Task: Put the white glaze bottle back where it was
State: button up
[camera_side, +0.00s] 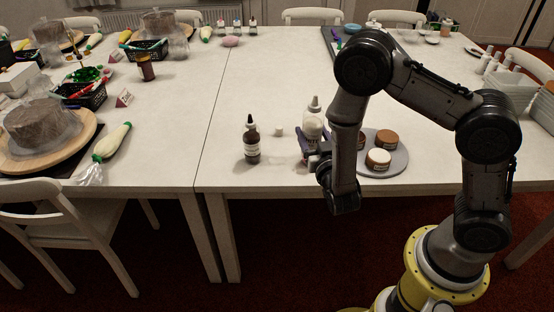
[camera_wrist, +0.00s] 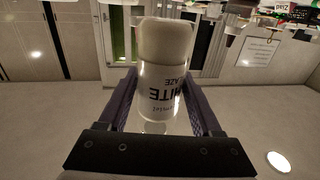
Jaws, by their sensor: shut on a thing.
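The white glaze bottle (camera_side: 313,122) has a pale body and a pointed white cap, and stands upright at my gripper in the side view. My gripper (camera_side: 312,146) is shut on it, with dark fingers on both sides. In the wrist view the bottle (camera_wrist: 164,85) fills the space between the fingers, its "WHITE" label upside down.
A dark bottle (camera_side: 251,142) with a dropper top stands left of my gripper, with a small white cap-like piece (camera_side: 278,131) between. A round grey board (camera_side: 399,161) with small brown-and-white cakes (camera_side: 378,160) is close on the right.

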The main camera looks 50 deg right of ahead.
jog(key=shift+w+d+f, duration=0.2)
jog(key=shift+w+f, duration=1.95)
jog(key=shift+w, duration=0.15)
jog(key=shift+w+d+f, duration=0.2)
jog(key=shift+w+f, duration=1.9)
jog(key=shift+w, duration=0.25)
jog(key=shift+w+d+f, duration=0.2)
jog(key=shift+w+f, duration=1.95)
jog(key=shift+w, duration=0.15)
jog(key=shift+f, duration=0.1)
jog(key=o, duration=0.6)
jog(key=shift+f, duration=0.1)
jog(key=shift+o, duration=0.2)
